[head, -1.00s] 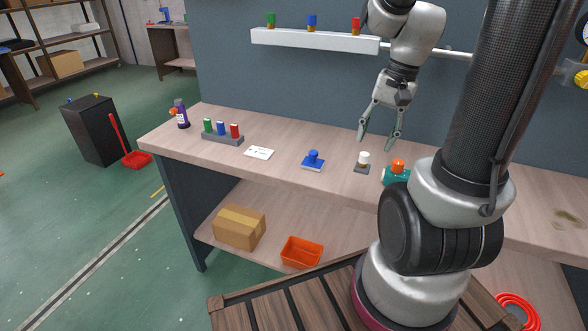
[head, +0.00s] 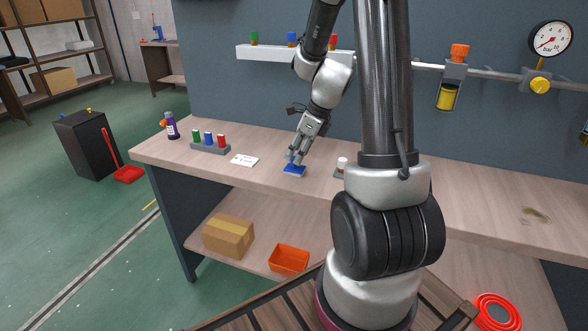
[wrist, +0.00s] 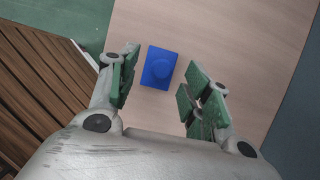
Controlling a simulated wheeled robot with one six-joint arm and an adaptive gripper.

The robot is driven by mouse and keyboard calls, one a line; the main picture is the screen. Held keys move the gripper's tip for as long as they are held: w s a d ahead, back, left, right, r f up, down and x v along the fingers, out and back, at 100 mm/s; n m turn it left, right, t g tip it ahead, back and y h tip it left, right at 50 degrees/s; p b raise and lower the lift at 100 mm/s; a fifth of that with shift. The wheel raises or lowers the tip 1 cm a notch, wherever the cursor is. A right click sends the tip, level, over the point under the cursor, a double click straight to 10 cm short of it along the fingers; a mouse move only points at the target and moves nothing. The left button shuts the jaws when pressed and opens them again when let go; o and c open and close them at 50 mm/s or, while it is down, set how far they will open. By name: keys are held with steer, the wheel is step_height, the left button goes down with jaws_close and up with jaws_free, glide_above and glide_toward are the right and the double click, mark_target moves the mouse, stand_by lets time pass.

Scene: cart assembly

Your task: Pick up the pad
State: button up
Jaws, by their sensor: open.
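In the wrist view the pad (wrist: 160,68) lies ahead of and between the green-padded fingertips, nearer the left finger. In the wrist view my gripper (wrist: 156,84) is open and empty, with a finger on either side and a gap to the pad.
A white card (head: 244,160) and a grey rack (head: 211,149) with coloured pegs stand to the left. A white-topped piece (head: 341,165) is to the right, partly hidden by my arm. A white shelf (head: 262,53) runs along the wall behind. The bench front is clear.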

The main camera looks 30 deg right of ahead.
steer(key=x, duration=0.3)
steer(key=shift+w+f, duration=0.15)
steer(key=shift+f, duration=0.15)
steer(key=shift+c, duration=0.2)
jaws_close()
